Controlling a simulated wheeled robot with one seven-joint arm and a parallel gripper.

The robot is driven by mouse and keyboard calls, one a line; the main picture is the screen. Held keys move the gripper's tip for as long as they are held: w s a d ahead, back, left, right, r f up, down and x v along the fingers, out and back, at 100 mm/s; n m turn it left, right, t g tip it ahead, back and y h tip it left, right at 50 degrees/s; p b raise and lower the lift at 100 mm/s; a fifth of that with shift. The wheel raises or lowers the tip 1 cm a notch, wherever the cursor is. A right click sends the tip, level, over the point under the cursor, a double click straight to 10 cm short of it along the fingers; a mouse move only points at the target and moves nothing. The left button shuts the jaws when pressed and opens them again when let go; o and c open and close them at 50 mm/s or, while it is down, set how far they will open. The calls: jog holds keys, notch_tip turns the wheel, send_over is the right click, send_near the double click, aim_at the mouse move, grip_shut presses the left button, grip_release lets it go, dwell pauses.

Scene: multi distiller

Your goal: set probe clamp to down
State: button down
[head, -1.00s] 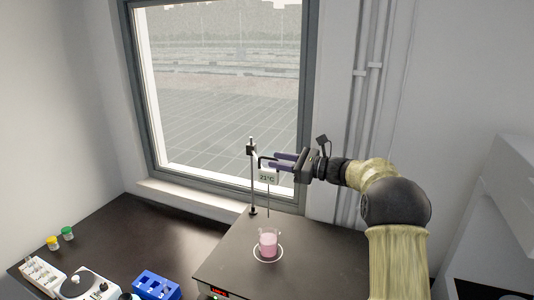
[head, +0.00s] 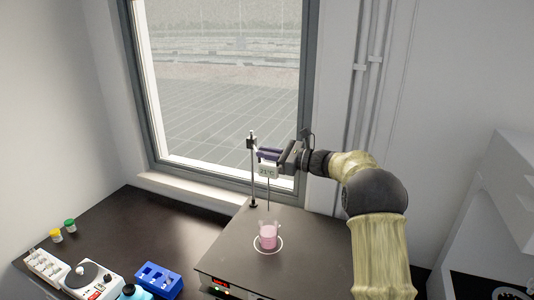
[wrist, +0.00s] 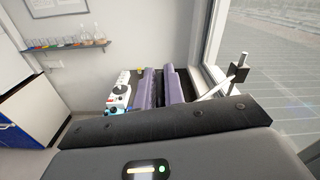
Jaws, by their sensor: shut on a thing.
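The probe clamp (head: 252,142) sits high on a thin upright stand rod (head: 253,185). A white display box (head: 268,171) reading about 21°C hangs beside the rod, with a thin probe (head: 268,198) pointing straight down. The probe's tip is above the beaker of pink liquid (head: 268,237), apart from it. My gripper (head: 263,155), with purple fingers, is shut on the clamp's arm at the display box, and hides part of it. In the wrist view the fingers (wrist: 160,88) lie close together, with the clamp arm (wrist: 218,87) and rod top (wrist: 239,64) to their right.
The beaker stands on a dark hotplate (head: 235,262) inside a white ring. A blue rack (head: 158,281), a white device (head: 90,280) and two small capped jars (head: 63,231) stand on the bench at left. The window and its sill (head: 190,194) are behind.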

notch_tip(320, 180, down, 14)
jog(key=b, duration=0.9)
jog(key=shift+r+b, duration=0.25)
jog(key=shift+b, duration=0.1)
jog(key=shift+d, duration=0.1)
jog(key=c, duration=1.5)
grip_release()
jog(key=shift+w, duration=0.1)
jog(key=b+v, duration=0.4)
jog(key=v, duration=1.3)
jog(key=shift+d, duration=0.2)
